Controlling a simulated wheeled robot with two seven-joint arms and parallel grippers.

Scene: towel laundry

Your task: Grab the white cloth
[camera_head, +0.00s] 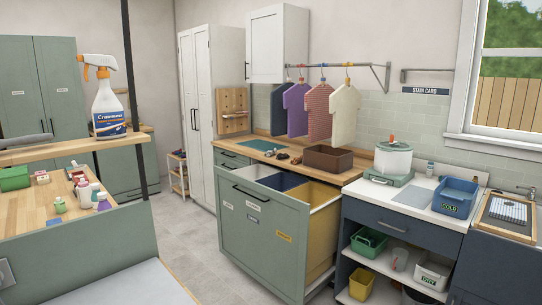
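Neither of my grippers shows in the head view. No loose white cloth can be made out for certain. The palest cloth is a cream shirt (344,112), hanging at the right end of a row of shirts on a wall rail. To its left hang a pink-red patterned shirt (319,110), a purple shirt (296,108) and a dark blue shirt (278,106). The pulled-out hamper drawer (262,232) has several compartments, one with a yellow lining (318,194); its depths are mostly hidden.
A brown box (327,159) and a white pot-like appliance (392,160) stand on the counters. A blue bin (455,197) is right of them. A spray bottle (108,105) stands on the left shelf. Grey floor (185,235) is clear left of the drawer.

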